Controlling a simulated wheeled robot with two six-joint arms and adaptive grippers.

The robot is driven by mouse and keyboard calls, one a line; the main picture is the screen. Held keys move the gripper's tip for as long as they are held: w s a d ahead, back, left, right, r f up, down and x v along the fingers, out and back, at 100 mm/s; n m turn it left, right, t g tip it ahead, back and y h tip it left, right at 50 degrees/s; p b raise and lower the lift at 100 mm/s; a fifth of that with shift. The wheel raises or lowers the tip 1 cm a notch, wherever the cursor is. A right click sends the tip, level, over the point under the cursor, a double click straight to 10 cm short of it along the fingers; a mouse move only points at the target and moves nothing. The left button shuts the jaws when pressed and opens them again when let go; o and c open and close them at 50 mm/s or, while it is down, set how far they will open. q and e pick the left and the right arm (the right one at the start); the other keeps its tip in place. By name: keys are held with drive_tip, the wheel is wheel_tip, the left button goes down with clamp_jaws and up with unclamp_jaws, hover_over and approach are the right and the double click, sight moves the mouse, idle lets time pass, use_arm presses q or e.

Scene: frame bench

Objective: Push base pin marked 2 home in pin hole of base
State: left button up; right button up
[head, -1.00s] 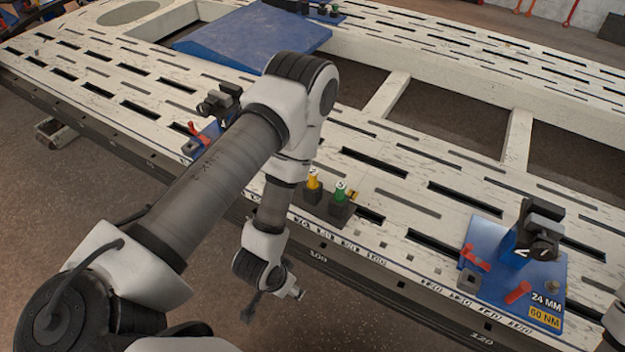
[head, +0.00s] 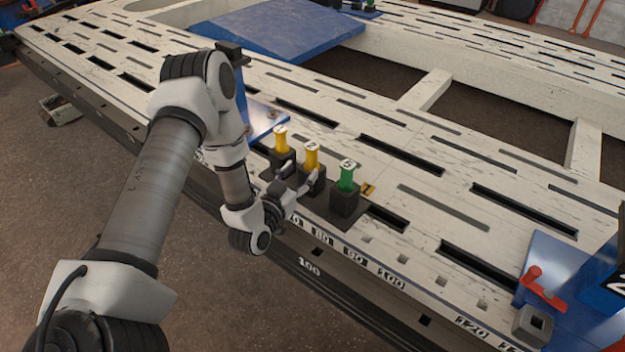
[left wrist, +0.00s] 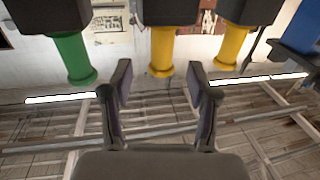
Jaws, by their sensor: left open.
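The yellow pin marked 2 (head: 311,157) stands upright in a black holder block at the bench's front edge, between another yellow pin (head: 281,141) and a green pin (head: 347,176). My left gripper (head: 301,177) is open at the row. In the left wrist view its fingers (left wrist: 160,80) straddle the line of the middle yellow pin (left wrist: 161,52), with no clear contact. A blue base (head: 570,262) at the right is cut off by the frame. It carries a grey square block with a dark opening (head: 537,322). My right gripper is out of view.
The white slotted bench (head: 440,215) has free room between the pin row and the right base. Another blue base (head: 262,118) stands left of the pins, partly behind my arm. A red lever (head: 543,287) sticks up on the right base.

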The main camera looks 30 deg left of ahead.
sight(309, 159)
use_arm(q)
drive_tip(key=w+b, duration=0.1)
drive_tip(key=w, duration=0.4)
drive_tip(key=w+a+b, duration=0.1)
drive_tip(key=w, duration=0.1)
drive_tip(key=shift+w+b, duration=0.2)
drive_tip(key=shift+b, duration=0.15)
drive_tip(key=shift+r, duration=0.1)
clamp_jaws()
